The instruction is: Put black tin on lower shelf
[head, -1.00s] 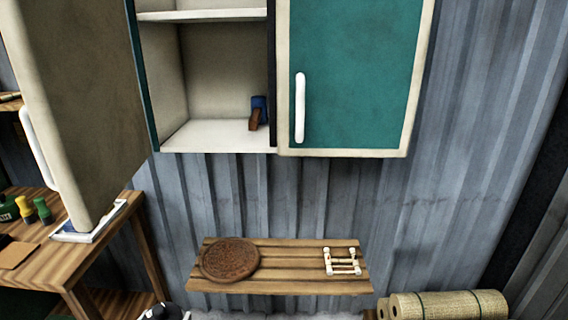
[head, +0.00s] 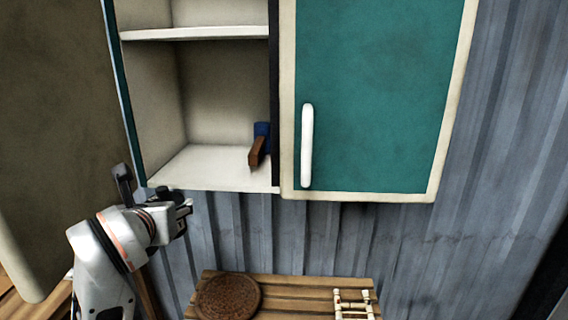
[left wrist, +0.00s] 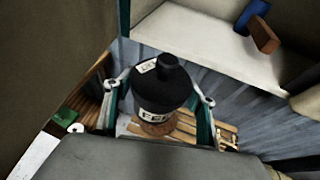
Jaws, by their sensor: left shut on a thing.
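The black tin (left wrist: 160,92) is in the left wrist view, with a knobbed black lid and a pale label with lettering. My left gripper (left wrist: 159,100) is shut on it, a finger on each side. In the head view my left gripper (head: 178,214) is at the front left corner of the open cabinet, just below the level of the lower shelf (head: 205,172). I cannot make out the tin clearly there. The lower shelf also shows in the left wrist view (left wrist: 190,40), beyond the tin. My right gripper is not in view.
A blue and brown object (head: 259,146) stands at the right end of the lower shelf; the rest is bare. The open door (head: 55,130) is left, the closed teal door (head: 380,90) right. A slatted bench (head: 285,288) with a round woven mat (head: 228,296) is below.

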